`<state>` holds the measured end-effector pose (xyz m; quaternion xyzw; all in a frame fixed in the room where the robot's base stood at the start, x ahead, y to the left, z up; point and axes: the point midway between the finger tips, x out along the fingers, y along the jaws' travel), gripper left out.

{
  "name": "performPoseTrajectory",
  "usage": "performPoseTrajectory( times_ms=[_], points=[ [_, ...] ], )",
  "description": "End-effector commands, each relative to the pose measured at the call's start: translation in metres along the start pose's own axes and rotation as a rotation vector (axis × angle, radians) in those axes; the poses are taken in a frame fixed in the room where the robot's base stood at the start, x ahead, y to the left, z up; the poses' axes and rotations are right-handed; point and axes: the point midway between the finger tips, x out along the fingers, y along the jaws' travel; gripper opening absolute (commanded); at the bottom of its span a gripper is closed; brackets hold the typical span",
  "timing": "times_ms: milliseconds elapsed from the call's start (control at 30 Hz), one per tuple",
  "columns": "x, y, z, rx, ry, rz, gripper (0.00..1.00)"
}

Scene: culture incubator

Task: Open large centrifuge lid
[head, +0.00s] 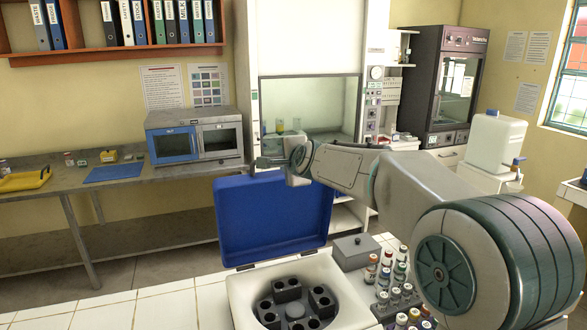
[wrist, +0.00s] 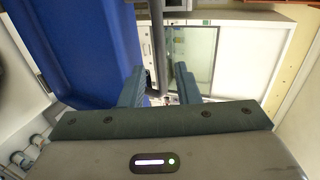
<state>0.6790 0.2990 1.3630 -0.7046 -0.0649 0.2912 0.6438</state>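The large centrifuge (head: 345,302) stands at the bottom middle of the head view, with its rotor (head: 295,310) exposed. Its blue lid (head: 272,222) stands raised at the back of the body. The lid also fills the upper left of the wrist view (wrist: 85,50). In the wrist view my gripper's fingers (wrist: 158,88) are apart. A grey bar (wrist: 158,45) beside the lid runs into the space between them, nearer the left finger. I cannot tell whether it touches.
A rack of capped tubes (head: 392,305) and a grey lidded box (head: 357,250) stand right of the centrifuge. A fume hood (head: 305,35) is behind. A bench with a blue-doored oven (head: 195,137) is at the left. Floor at the lower left is clear.

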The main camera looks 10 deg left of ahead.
Motion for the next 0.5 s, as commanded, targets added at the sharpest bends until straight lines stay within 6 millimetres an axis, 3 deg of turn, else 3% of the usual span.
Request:
performPoseTrajectory(
  times_ms=[300,500],
  points=[
    [-0.051,0.001,0.001,-0.002,0.001,-0.003,0.29],
    [-0.069,0.0,0.001,-0.001,0.0,-0.001,0.29]
  ],
)
